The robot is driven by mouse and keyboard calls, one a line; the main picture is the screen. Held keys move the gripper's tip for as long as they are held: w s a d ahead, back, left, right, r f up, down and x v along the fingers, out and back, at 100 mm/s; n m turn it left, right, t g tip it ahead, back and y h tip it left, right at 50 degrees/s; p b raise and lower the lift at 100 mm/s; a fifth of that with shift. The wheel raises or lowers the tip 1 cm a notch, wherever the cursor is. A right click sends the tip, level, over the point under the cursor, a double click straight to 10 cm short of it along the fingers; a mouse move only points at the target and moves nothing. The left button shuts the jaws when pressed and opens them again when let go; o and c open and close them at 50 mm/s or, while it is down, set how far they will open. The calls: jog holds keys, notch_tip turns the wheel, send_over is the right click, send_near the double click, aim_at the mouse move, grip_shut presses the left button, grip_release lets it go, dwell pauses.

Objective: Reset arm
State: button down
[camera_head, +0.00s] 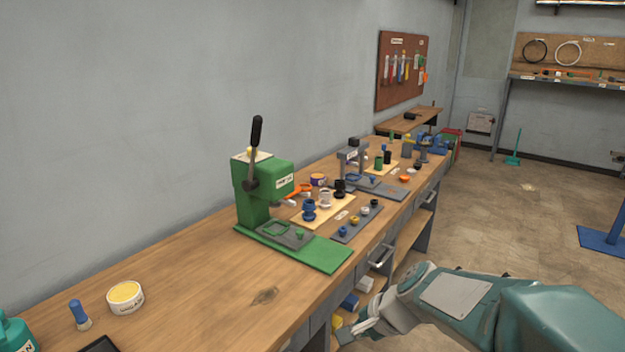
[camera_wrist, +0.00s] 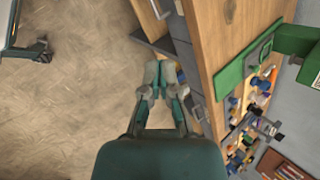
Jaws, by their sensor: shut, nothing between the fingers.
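My arm reaches in from the lower right of the head view, beside the front edge of the long wooden workbench (camera_head: 190,285). My gripper (camera_head: 350,335) is low at the bench's front side, partly cut off by the bottom of the head view. In the wrist view my gripper (camera_wrist: 159,92) is shut, its fingers together with nothing between them. Below it are the floor and the bench's front with drawers. The gripper appears apart from the bench.
A green press (camera_head: 265,185) stands on the bench. Behind it are a grey tray (camera_head: 357,224) with small parts and several colored cups. A yellow-topped tin (camera_head: 125,296) and a blue-handled brush (camera_head: 79,313) stand near.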

jog(key=s+d+r+n+t+h, duration=0.1)
jog(key=s+d+r+n+h, duration=0.2)
jog(key=s, duration=0.5)
jog(key=s+d+r+n+h, duration=0.3)
jog(key=s+d+r+n, duration=0.1)
jog(key=s+n, duration=0.3)
jog(key=shift+s+d+n+t, duration=0.4)
jog(key=shift+s+d, duration=0.15)
jog(key=shift+s, duration=0.5)
